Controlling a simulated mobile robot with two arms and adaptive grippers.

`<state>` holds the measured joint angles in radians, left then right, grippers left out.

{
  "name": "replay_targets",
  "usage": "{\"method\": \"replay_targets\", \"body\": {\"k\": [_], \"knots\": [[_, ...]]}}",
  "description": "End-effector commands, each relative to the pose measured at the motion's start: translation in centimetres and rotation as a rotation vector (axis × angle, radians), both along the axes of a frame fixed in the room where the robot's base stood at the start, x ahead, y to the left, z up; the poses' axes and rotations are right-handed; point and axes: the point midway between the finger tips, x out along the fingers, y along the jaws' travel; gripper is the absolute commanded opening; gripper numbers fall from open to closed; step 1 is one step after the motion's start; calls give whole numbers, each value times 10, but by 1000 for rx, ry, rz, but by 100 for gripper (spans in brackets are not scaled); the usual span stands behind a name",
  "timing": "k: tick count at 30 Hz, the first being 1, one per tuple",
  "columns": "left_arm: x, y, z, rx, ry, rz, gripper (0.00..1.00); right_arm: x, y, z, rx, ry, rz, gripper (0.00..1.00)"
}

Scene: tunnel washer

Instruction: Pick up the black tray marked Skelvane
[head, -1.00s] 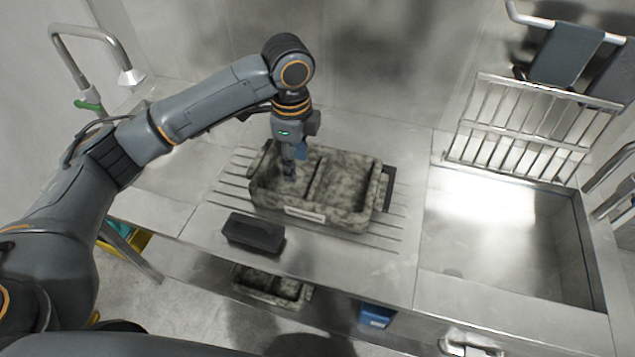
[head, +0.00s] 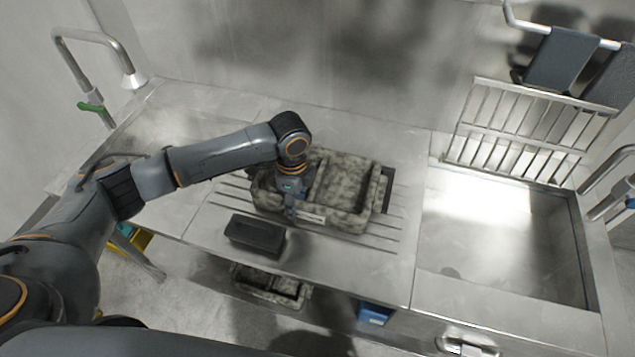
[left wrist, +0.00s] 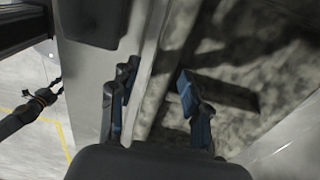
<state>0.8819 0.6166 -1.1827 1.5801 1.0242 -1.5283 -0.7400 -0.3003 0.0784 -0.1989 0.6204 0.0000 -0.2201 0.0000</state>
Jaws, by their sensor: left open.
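A mottled grey-black tray (head: 342,185) with two compartments and a pale label (head: 308,217) on its front sits on the steel counter. The label's writing is too small to read. A small plain black tray (head: 256,236) lies just in front of it; no marking shows on it. My left gripper (head: 290,212) points down at the mottled tray's front wall, near its left end. In the left wrist view my open left gripper (left wrist: 158,98) has one finger on either side of the mottled tray's wall (left wrist: 153,65). Contact cannot be told.
A sink basin (head: 505,240) with a slatted rack (head: 530,130) behind it is at the right. A tap (head: 110,50) stands at the left. Another mottled tray (head: 270,284) and a blue box (head: 375,314) are below the counter. The counter left of the trays is clear.

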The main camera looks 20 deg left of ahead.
Motion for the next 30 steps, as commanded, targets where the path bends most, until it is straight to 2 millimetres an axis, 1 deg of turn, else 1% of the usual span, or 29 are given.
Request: {"method": "replay_targets", "body": {"k": [5,6,11,12,13,24,26,30], "knots": [[0,0,-1,0,-1,-1,47,0,-1,0,-1,0,1,37],[0,0,-1,0,-1,-1,45,0,-1,0,-1,0,1,37],[0,0,0,0,-1,0,13,0,-2,0,-2,0,2,37],[0,0,0,0,-1,0,4,0,-2,0,-2,0,2,37],[0,0,0,0,-1,0,0,0,-2,0,-2,0,2,37],[1,0,2,-1,-3,0,0,0,-2,-1,-2,0,3,37],[1,0,5,-1,-3,-1,0,0,-2,-3,-2,0,3,37],[2,0,17,-1,-5,-1,0,0,-2,-8,-2,0,3,37]]}}
